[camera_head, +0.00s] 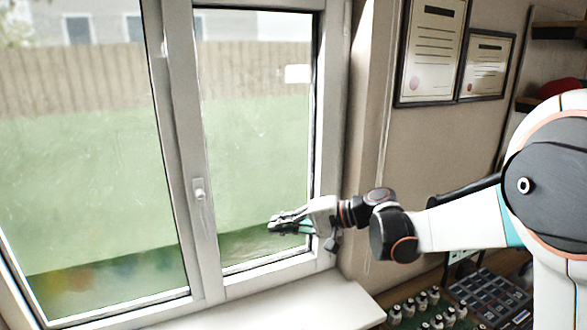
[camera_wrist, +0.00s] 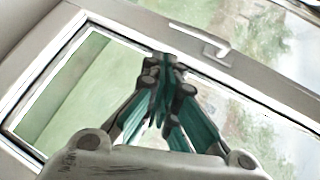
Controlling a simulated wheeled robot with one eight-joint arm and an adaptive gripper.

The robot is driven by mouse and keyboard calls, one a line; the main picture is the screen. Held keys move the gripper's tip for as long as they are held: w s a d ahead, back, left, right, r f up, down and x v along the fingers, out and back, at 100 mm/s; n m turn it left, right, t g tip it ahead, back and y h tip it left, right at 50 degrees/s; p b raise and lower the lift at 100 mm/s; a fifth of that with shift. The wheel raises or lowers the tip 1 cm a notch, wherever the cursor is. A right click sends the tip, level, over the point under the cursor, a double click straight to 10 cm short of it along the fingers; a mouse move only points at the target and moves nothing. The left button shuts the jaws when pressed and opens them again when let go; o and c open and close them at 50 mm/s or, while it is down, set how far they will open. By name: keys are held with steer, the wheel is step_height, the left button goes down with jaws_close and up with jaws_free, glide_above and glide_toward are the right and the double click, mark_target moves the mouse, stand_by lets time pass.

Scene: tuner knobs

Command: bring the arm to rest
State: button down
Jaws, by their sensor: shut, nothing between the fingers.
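My gripper (camera_head: 273,225) is at the end of my outstretched arm, in front of the right window pane (camera_head: 255,130) in the head view. In the wrist view my gripper (camera_wrist: 163,62) has its teal and dark fingers drawn together at the tips, with nothing between them. The arm reaches leftward from the right side of the head view, roughly level at the wrist. From these views I cannot tell how far the fingertips are from the glass.
A white window handle (camera_head: 199,189) sits on the middle frame, left of my gripper; it also shows in the wrist view (camera_wrist: 205,42). A white sill (camera_head: 300,305) lies below. Several small knobs or bottles (camera_head: 432,308) and a panel (camera_head: 488,296) stand under my arm. Framed papers (camera_head: 432,50) hang on the wall.

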steer(key=s+d+f+t+h+b, duration=0.1)
steer(key=s+d+f+h, duration=0.2)
steer(key=s+d, duration=0.5)
steer(key=s+d+f+t+h+b, duration=0.1)
steer(key=s+d+f+h, duration=0.3)
steer(key=s, duration=0.7)
steer(key=s+d+f+n+t+h+b, duration=0.1)
steer(key=s+d+f+t+h+b, duration=0.1)
steer(key=s+d+h, duration=0.4)
steer(key=s+d+f+b, duration=0.1)
steer(key=s+d, duration=0.2)
steer(key=d, duration=0.3)
steer(key=shift+s+d+f+h, duration=0.15)
steer(key=shift+s+d+h, duration=0.1)
steer(key=shift+h, duration=0.15)
